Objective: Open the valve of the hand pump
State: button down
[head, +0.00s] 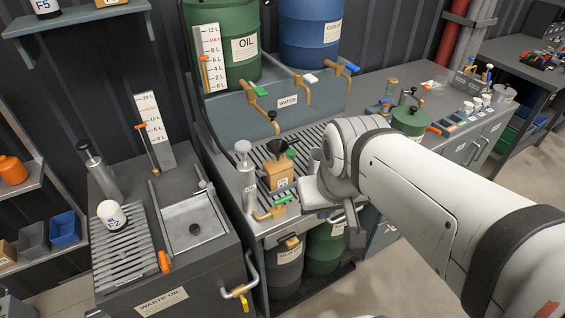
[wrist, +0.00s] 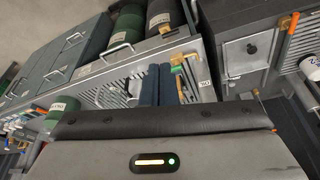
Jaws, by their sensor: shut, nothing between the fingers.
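A silver hand pump (head: 246,178) with a round top stands at the front left of the grated counter. Low beside it is a brass valve (head: 265,214) with a green handle (head: 284,200). In the wrist view a brass tap with a green part (wrist: 180,60) shows just right of my fingers; it looks like the same valve. My gripper (head: 355,238) is to the right of the valve in the head view, apart from it, its tips partly hidden by my arm. In the wrist view my gripper's two dark blue fingers (wrist: 158,72) are together, with nothing between them.
A tan can with a black funnel (head: 280,172) stands right behind the valve. Left is the waste oil cabinet (head: 165,298) with another pump (head: 98,170). Drums (head: 286,268) stand below the counter.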

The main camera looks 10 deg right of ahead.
jog(key=shift+a, duration=0.1)
jog(key=w+d+f+m+t+y+b, duration=0.1)
jog(key=w+d+f+m+t+b, duration=0.1)
jog(key=w+f+m+b, duration=0.9)
jog(key=w+m+b, duration=0.2)
jog(key=w+m, duration=0.1)
jog(key=shift+y, duration=0.4)
jog(key=shift+w+f, duration=0.1)
jog(key=shift+f, duration=0.05)
jog(key=x, duration=0.4)
jog(key=b+x, duration=0.1)
jog(key=x, duration=0.3)
jog(key=w+x, duration=0.1)
jog(key=x, duration=0.3)
jog(key=shift+a+r, duration=0.2)
jog(key=shift+w+a+f, duration=0.25)
jog(key=shift+w+f, duration=0.15)
jog(key=shift+w, duration=0.3)
jog(key=shift+b, duration=0.3)
